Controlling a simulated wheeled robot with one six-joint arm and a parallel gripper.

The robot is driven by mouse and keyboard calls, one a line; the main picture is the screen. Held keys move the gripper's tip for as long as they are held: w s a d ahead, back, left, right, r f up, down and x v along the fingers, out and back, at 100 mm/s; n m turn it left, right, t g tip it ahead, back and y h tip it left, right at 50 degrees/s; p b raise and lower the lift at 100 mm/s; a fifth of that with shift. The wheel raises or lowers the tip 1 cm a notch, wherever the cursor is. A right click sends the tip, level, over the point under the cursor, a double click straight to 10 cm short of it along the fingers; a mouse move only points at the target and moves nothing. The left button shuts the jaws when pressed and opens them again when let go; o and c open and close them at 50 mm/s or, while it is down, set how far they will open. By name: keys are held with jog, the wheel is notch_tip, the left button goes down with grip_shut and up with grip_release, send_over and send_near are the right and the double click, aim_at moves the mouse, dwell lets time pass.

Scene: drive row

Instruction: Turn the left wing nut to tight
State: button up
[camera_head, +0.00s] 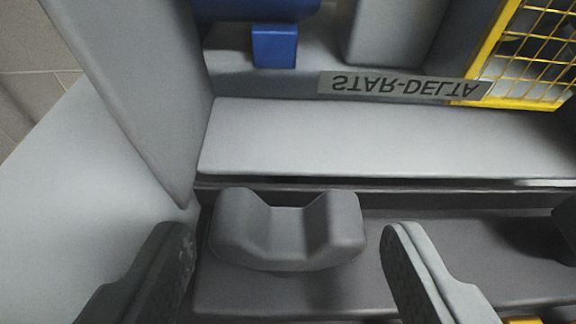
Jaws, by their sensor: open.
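A dark grey wing nut (288,232) with two raised wings and a dip between them sits at the lower middle of the view, against a dark grey ledge. My gripper (292,245) is open. Its left finger shows just left of the wing nut and its right finger a little further off on the right. The wing nut lies between the two fingers in the picture, and neither finger clearly touches it. Its wings lie roughly level across the picture. Its stud and underside are hidden.
A light grey panel (390,140) lies above the nut. A label reading STAR-DELTA (405,87) appears upside down. A yellow mesh guard (530,50) is at upper right, a blue block (274,46) at upper left. A grey upright (135,85) stands left. A dark part (566,228) shows at the right edge.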

aim_at(285, 248)
jog(key=shift+x, duration=1.8)
jog(key=c, duration=0.7)
